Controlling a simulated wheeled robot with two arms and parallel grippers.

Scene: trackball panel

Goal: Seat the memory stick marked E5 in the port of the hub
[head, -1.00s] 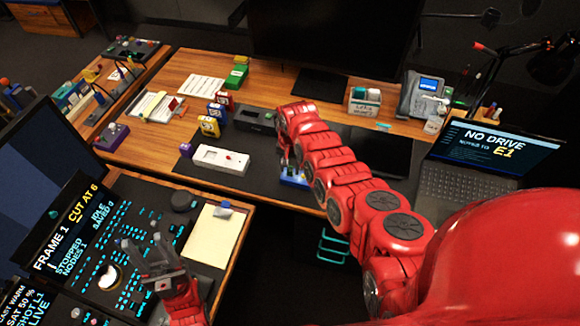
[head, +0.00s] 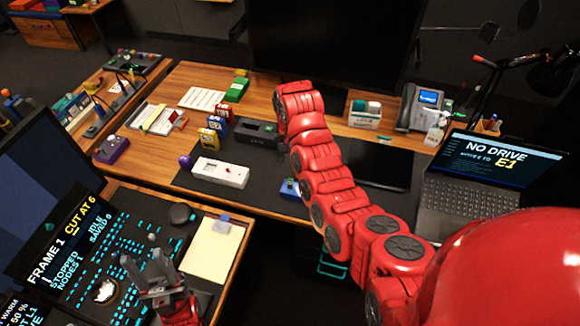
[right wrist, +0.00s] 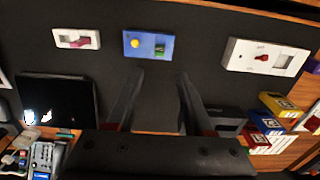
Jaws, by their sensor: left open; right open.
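Several block-shaped sticks with pale labels stand in a row on the table: yellow (head: 207,139), blue (head: 218,124) and red (head: 222,107). Their marks are too small to read, so I cannot tell which is E5. A dark grey box (head: 257,133), probably the hub, lies right of the row; it also shows in the right wrist view (right wrist: 226,119). I cannot make out its port. My right gripper (right wrist: 161,76) is open and empty above the dark mat; my arm hides it in the head view. My left gripper (head: 145,264) is open and empty over the near console.
A white box with a red knob (head: 220,172) and a blue box with a yellow button (right wrist: 148,44) lie on the mat (head: 270,172). A laptop (head: 480,180) reads "NO DRIVE" and "E1". A monitor, phone and caddy stand behind. Bare mat lies between the boxes.

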